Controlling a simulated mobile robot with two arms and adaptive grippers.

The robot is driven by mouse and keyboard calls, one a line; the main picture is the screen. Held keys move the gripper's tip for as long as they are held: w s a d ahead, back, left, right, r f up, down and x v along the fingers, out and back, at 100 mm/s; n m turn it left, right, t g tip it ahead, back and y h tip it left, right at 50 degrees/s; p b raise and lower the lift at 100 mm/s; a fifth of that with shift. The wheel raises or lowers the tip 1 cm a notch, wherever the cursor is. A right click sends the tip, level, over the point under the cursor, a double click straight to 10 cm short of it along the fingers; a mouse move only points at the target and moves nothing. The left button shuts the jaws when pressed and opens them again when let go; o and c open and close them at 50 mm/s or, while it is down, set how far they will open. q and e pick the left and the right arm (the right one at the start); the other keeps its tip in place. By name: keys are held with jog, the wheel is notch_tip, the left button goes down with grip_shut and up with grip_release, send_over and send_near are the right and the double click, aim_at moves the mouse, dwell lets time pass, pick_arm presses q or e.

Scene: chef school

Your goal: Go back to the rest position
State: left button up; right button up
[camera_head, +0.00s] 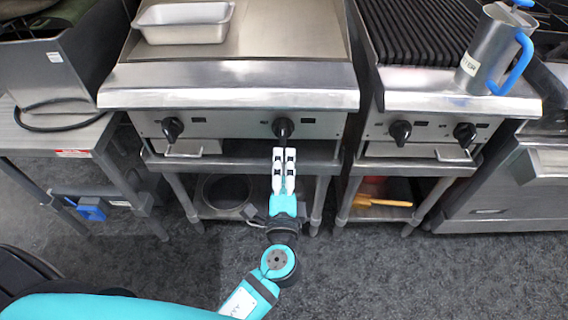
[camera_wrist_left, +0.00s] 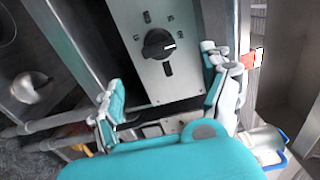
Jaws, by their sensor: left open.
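My left gripper (camera_head: 284,155) reaches up to the front of the griddle. Its white fingers lie just below the right black knob (camera_head: 283,128) in the head view. In the left wrist view my left gripper (camera_wrist_left: 162,70) has its two teal-and-white fingers spread wide, with nothing held between them. The same knob (camera_wrist_left: 158,44) shows beyond and between the fingertips, apart from them, on its steel panel. A light mark on the knob points right in that view. My right gripper is not in view.
A metal pan (camera_head: 185,30) sits on the griddle (camera_head: 275,35). Beside it is a ribbed grill (camera_head: 415,30) with a blue-handled jug (camera_head: 493,50) on its front ledge. A steel table (camera_head: 60,140) stands at left. Dark floor (camera_head: 370,270) is open in front.

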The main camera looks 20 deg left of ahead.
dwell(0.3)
